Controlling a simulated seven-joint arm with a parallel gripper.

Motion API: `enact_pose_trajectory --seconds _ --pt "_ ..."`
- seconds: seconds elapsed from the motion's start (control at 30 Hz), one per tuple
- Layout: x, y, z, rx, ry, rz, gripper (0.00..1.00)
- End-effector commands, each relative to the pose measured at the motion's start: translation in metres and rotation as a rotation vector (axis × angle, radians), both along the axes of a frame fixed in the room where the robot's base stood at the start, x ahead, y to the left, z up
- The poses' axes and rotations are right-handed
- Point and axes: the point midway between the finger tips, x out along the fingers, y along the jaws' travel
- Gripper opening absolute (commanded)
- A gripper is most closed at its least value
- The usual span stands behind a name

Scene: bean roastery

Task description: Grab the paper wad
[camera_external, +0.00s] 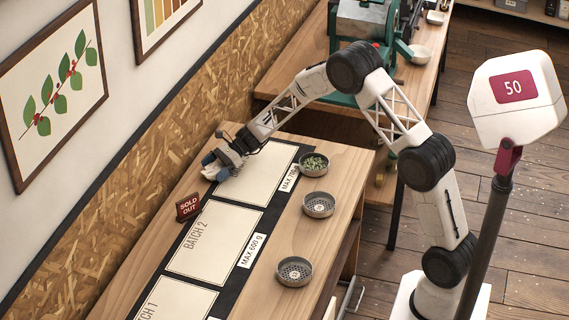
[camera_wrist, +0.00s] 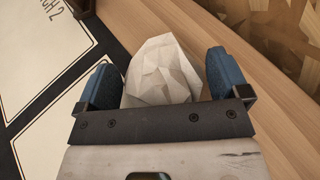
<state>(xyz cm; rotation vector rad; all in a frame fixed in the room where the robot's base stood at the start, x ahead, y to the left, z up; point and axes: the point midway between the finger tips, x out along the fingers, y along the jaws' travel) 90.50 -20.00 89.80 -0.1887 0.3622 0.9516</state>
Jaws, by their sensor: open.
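The paper wad (camera_wrist: 163,70) is a crumpled, pale, faceted lump on the wooden tabletop. In the wrist view it lies between the two blue fingers of my gripper (camera_wrist: 158,78), with a gap showing on the right and a narrower one on the left. Its near end is hidden behind the dark gripper bar. In the external view the wad (camera_external: 211,172) is a small white patch under my gripper (camera_external: 214,160), at the back edge of the table near the wall. My gripper is open around it.
A red "SOLD OUT" sign (camera_external: 188,206) stands nearby on the table. Batch cards lie on a dark mat (camera_external: 173,268). A bowl with green beans (camera_external: 314,164) and two grey bowls (camera_external: 318,205) (camera_external: 294,271) stand along the right side. The chipboard wall (camera_external: 150,150) is close behind my gripper.

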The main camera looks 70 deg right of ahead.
Motion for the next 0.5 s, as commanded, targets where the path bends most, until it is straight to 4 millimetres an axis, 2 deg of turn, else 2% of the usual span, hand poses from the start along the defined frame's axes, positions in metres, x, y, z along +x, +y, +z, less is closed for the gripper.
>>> enact_pose_trajectory --seconds 0.5 --pt "0.0002 -0.0003 0.0004 0.0 0.0 -0.001 0.94"
